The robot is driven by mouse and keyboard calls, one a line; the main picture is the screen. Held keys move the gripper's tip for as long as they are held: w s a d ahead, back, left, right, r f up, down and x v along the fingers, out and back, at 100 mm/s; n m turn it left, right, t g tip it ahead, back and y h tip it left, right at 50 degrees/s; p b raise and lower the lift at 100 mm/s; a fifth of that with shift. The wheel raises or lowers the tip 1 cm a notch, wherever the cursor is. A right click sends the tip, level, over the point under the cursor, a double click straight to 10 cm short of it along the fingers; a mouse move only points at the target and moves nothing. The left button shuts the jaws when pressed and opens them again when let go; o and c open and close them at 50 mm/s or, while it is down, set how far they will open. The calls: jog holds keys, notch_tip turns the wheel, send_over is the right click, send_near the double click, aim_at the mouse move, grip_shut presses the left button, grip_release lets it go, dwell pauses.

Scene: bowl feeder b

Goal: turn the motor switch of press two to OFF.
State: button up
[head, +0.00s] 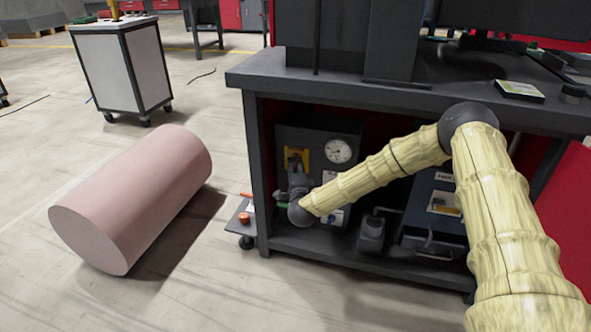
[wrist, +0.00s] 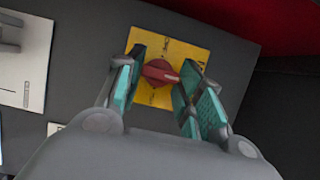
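The motor switch is a red rotary knob (wrist: 160,72) on a yellow plate (wrist: 172,48) in the wrist view. Its pale pointer mark faces right in that picture, and the plate's lettering is too small to read. My gripper (wrist: 166,78) has its two teal-padded fingers apart, one on each side of the knob. A gap shows at the right finger; the left finger is very close to the knob, and I cannot tell whether it touches. In the head view the yellow plate (head: 291,157) is on a dark panel, and my gripper (head: 297,178) is in front of it, partly covering it.
A round gauge (head: 338,151) is right of the plate. The dark workbench (head: 290,84) overhangs the panel, and its shelf (head: 310,246) lies below. A small dark device (head: 371,236) stands right of my wrist. A pink cylinder (head: 135,195) lies on open floor at left.

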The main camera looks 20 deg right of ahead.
jog(key=shift+r+p, duration=0.15)
jog(key=shift+p, duration=0.4)
jog(key=shift+w+a+r+n+g+h+p, duration=0.1)
jog(key=shift+n+g+h+p, duration=0.75)
jog(key=shift+n+p, duration=1.9)
jog(key=shift+w+a+r+n+g+h+p, duration=0.25)
jog(key=shift+n+g+p, duration=1.3)
jog(key=shift+p, duration=2.25)
jog(key=shift+s+f+n+g+h+p, duration=0.1)
jog(key=shift+n+g+h+p, duration=0.65)
jog(key=shift+n+p, duration=2.15)
jog(key=shift+m+p, duration=0.3)
jog(key=shift+p, duration=0.1)
jog(key=o, duration=1)
jog(key=v, duration=1.2)
